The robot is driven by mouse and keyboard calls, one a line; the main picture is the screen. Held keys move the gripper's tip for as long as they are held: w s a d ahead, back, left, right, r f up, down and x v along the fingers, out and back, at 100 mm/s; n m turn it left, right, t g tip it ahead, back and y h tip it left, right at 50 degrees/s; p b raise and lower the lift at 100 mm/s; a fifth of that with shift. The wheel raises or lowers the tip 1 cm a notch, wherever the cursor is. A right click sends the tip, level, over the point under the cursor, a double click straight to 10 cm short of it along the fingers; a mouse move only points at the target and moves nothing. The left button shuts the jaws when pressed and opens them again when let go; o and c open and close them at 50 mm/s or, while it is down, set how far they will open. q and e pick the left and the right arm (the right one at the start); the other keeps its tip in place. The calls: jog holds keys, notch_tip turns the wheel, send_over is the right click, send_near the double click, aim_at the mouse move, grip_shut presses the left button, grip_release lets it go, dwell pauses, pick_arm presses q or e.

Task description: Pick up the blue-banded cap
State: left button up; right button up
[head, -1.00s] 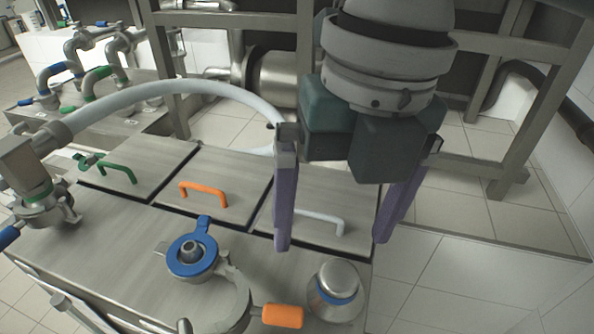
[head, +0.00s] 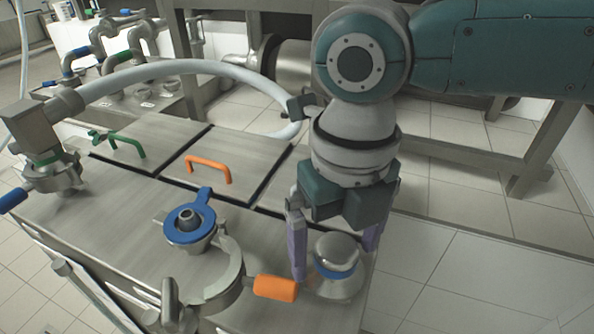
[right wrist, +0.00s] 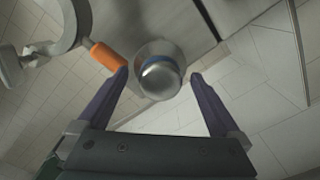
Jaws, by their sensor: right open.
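The blue-banded cap (head: 338,262) is a domed metal piece with a blue ring, standing at the front right corner of the steel table. It also shows in the right wrist view (right wrist: 160,78), just beyond and between the fingertips. My right gripper (head: 334,268) is open, its purple fingers on either side of the cap in the head view. In the right wrist view the gripper (right wrist: 161,76) has a gap between each finger and the cap. My left gripper is not in view.
An orange-handled clamp ring (head: 274,288) lies close left of the cap. A blue-ringed fitting (head: 188,222) is further left. Lids with orange (head: 209,165) and green (head: 127,145) handles lie behind. The table's right edge is close to the cap.

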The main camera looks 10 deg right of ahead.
jog(key=shift+f, duration=0.25)
grip_shut()
dwell(0.7)
